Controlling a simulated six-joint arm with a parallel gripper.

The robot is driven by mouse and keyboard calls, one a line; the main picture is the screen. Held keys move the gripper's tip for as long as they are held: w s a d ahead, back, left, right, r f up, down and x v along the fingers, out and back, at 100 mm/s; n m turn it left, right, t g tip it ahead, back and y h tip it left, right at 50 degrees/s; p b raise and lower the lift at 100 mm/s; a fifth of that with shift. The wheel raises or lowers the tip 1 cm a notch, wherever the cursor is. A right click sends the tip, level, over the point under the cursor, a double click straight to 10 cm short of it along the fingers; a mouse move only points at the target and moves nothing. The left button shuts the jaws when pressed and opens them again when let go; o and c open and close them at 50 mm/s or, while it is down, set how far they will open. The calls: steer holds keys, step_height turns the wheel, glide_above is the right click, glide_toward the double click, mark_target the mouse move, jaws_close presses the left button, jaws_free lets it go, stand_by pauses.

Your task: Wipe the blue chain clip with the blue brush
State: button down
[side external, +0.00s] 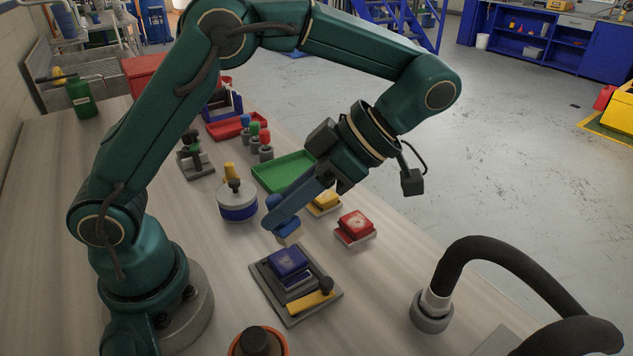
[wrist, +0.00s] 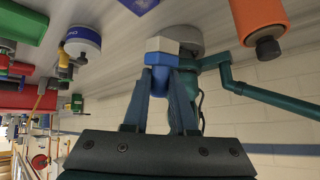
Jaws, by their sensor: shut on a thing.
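The blue brush (side external: 288,234) has a blue body and a pale bristle end pointing down. My gripper (side external: 280,214) is shut on it. In the wrist view the brush (wrist: 161,54) sits between the two fingertips (wrist: 163,78), its pale end outward. The blue chain clip (side external: 288,261) is a blue block with a pale, dusty-looking patch on top. It lies on a dark plate (side external: 267,283) that also carries a yellow lever. The brush is above and just behind the clip in the side view, apparently apart from it. A blue corner at the wrist view's top edge may be the clip.
A yellow block (side external: 325,201) and a red block (side external: 355,225) lie close by on the right. A round white-and-blue container (side external: 237,205) stands left of the brush. A green tray (side external: 270,178) lies behind. An orange cylinder (side external: 236,347) is at the front, a black hose (side external: 487,246) at right.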

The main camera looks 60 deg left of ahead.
stand_by(0.3)
steer(key=shift+r, duration=0.4)
steer(key=shift+f, duration=3.85)
steer(key=shift+a+f, duration=0.1)
steer(key=shift+a, duration=2.2)
steer(key=shift+a+f, duration=0.25)
steer(key=shift+a, duration=0.55)
steer(key=shift+d+r, duration=0.15)
steer(key=shift+d, duration=0.65)
steer(key=shift+d+r, duration=0.1)
steer(key=shift+d, duration=2.2)
steer(key=shift+a+r, duration=0.1)
steer(key=shift+r, duration=3.9)
